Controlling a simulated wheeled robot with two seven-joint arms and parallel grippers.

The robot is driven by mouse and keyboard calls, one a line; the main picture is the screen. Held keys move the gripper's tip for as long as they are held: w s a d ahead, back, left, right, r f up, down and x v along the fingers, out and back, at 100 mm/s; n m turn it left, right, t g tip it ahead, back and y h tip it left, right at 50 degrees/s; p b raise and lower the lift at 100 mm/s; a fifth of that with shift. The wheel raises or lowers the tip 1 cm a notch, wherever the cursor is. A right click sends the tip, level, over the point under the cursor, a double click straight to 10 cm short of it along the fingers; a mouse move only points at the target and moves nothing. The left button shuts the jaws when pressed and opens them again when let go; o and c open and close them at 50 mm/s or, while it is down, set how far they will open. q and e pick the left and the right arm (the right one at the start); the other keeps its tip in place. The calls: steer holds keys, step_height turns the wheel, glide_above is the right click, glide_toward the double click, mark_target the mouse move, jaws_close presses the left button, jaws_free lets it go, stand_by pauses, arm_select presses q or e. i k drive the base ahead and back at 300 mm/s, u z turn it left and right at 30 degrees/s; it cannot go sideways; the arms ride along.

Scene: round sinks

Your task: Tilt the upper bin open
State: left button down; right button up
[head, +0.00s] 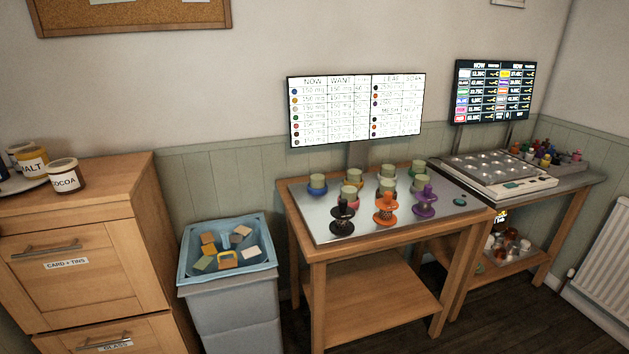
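The upper bin (100,275) is the top wooden front of the cabinet at the left, labelled "CARD + TINS". Its bar handle (47,249) runs across near the top of the panel, just above the label. The upper bin front looks shut, flush with the cabinet. The lower bin (140,335) has a "GLASS" label and its own bar handle (104,341), and is cut off by the bottom edge. Neither of my grippers is in the head view.
Jars (66,175) and a plate stand on the cabinet top (110,180). A grey bin with a blue tray (262,270) of blocks stands close right of the cabinet. A wooden table (320,240) with coloured holders is further right. A radiator (605,265) is at far right.

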mark_target(64, 277)
steer(key=u, duration=1.7)
steer(key=i, duration=0.2)
steer(key=z, duration=0.1)
